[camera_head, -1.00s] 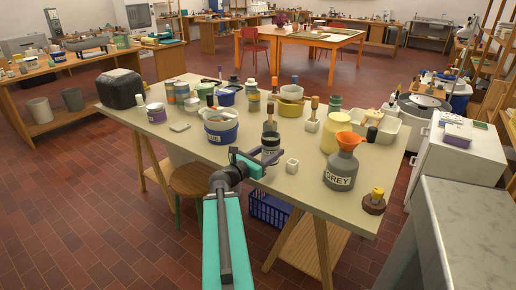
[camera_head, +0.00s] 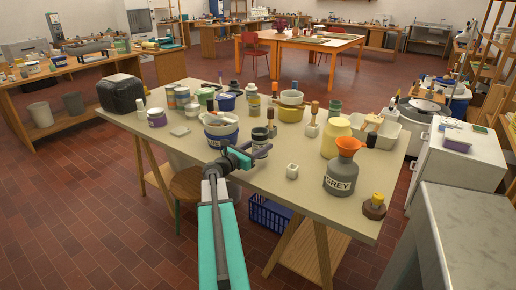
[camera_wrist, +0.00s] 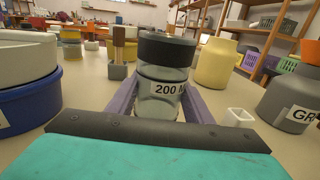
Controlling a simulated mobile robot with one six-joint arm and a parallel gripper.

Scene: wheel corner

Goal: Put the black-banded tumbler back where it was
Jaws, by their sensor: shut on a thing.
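The black-banded tumbler (camera_head: 260,137) is a clear glass with a wide black band around its top and a white label reading "200 M". It stands upright between the two purple fingers of my gripper (camera_head: 258,150), near the front edge of the table. In the wrist view the tumbler (camera_wrist: 164,78) fills the middle, with one finger of my gripper (camera_wrist: 164,100) on each side, shut on it. Its base is hidden behind the dark gripper bar, so I cannot tell whether it touches the table.
A blue-and-white tub (camera_head: 221,133) stands close on the left. A wooden-handled tool (camera_head: 270,120) is just behind the tumbler. A small white cup (camera_head: 292,171) and the grey bottle (camera_head: 342,176) with an orange funnel are to the right. Bare tabletop (camera_head: 310,150) lies between.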

